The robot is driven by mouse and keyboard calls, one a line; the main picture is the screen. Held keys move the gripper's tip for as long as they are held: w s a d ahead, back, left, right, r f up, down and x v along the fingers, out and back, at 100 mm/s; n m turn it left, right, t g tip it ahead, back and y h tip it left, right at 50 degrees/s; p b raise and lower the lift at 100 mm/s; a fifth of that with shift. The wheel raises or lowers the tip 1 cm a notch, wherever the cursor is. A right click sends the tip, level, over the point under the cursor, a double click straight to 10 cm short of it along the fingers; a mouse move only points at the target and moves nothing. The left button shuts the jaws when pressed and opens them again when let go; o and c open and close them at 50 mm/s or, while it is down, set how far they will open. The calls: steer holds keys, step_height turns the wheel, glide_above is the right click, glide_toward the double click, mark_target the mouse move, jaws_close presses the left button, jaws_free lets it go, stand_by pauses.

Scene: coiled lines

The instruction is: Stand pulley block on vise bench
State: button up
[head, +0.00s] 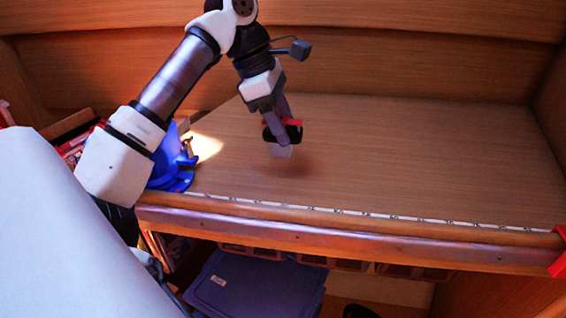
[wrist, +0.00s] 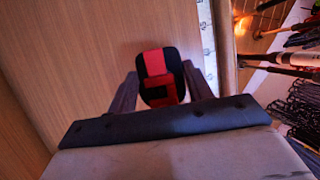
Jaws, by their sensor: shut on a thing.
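The pulley block (head: 292,129) is black and red with a pale lower part, and hangs in my gripper (head: 282,130) above the vise bench. In the wrist view the pulley block (wrist: 160,75) sits between the two fingers of my gripper (wrist: 162,88), which is shut on it. The vise bench (head: 400,160) is a broad wooden top, with a shadow below the block. Whether the block touches the bench I cannot tell for sure. A blue vise (head: 172,165) stands at the bench's left end, partly hidden by my arm.
The bench top right of my gripper is bare. A ruler strip (head: 330,210) runs along the front edge. A red clamp-like thing (head: 559,250) is at the front right corner. A blue lidded bin (head: 255,285) is below. Wooden walls close the back.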

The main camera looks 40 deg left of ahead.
mark_target(282, 149)
steer(key=shift+f+b, duration=1.75)
steer(key=shift+f, duration=0.95)
steer(key=shift+f, duration=0.15)
steer(key=o, duration=1.2)
steer(key=shift+r, duration=0.25)
steer(key=v, duration=1.1)
steer(key=shift+s+a+r+p, duration=0.1)
steer(key=shift+s+r+p, duration=0.05)
steer(key=shift+r+p, duration=0.25)
